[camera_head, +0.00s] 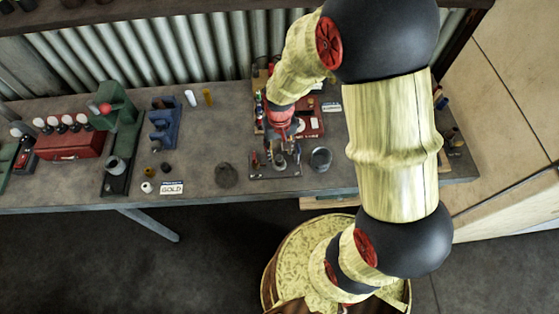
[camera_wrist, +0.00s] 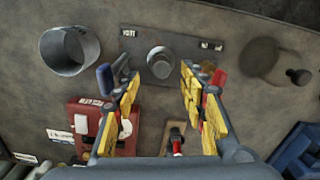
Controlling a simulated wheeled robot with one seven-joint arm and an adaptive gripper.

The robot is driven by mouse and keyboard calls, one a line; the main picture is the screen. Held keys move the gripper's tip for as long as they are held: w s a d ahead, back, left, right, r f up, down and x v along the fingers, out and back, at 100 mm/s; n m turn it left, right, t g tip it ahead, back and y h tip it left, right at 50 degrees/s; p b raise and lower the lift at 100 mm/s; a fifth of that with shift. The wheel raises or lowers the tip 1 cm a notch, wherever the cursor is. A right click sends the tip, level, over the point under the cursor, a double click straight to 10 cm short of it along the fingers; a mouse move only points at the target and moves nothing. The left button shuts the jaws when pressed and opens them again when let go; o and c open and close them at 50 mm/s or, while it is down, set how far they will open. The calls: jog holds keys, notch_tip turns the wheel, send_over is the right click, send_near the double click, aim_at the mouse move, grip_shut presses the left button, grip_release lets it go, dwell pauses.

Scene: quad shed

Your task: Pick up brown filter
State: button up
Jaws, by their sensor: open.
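A round, dark brown thing (camera_head: 226,175) lies on the bench left of my gripper in the head view. It also shows at the right of the wrist view (camera_wrist: 260,58); I cannot tell for sure that it is the brown filter. A small brown piece (camera_wrist: 207,67) shows beside the right finger in the wrist view, partly hidden. An amber cylinder (camera_head: 207,97) stands farther back. My gripper (camera_head: 281,152) is open above a grey plate (camera_head: 262,173). In the wrist view my gripper (camera_wrist: 160,84) has a grey cylinder (camera_wrist: 160,62) in line between its fingers, not visibly held.
A grey metal pot (camera_head: 320,158) stands right of my gripper. A red case (camera_head: 312,118) is behind it. A blue holder (camera_head: 164,123), a green machine (camera_head: 118,115) and a red box (camera_head: 77,145) stand to the left.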

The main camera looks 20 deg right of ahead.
aim_at(279, 157)
notch_tip(279, 157, down, 5)
jog(key=shift+a+f, duration=0.1)
jog(key=shift+w, duration=0.1)
jog(key=c, duration=1)
jog(key=shift+o, duration=0.2)
jog(key=shift+r, duration=0.65)
notch_tip(279, 157, up, 2)
jog(key=shift+r, duration=0.25)
jog(key=s+d+r, duration=0.1)
jog(key=s+r, duration=0.3)
jog(key=s, duration=0.3)
jog(key=s+d+r+p, duration=0.1)
jog(key=s+r, duration=0.4)
jog(key=s, duration=0.2)
jog(key=shift+d+r, duration=0.2)
jog(key=shift+d, duration=0.15)
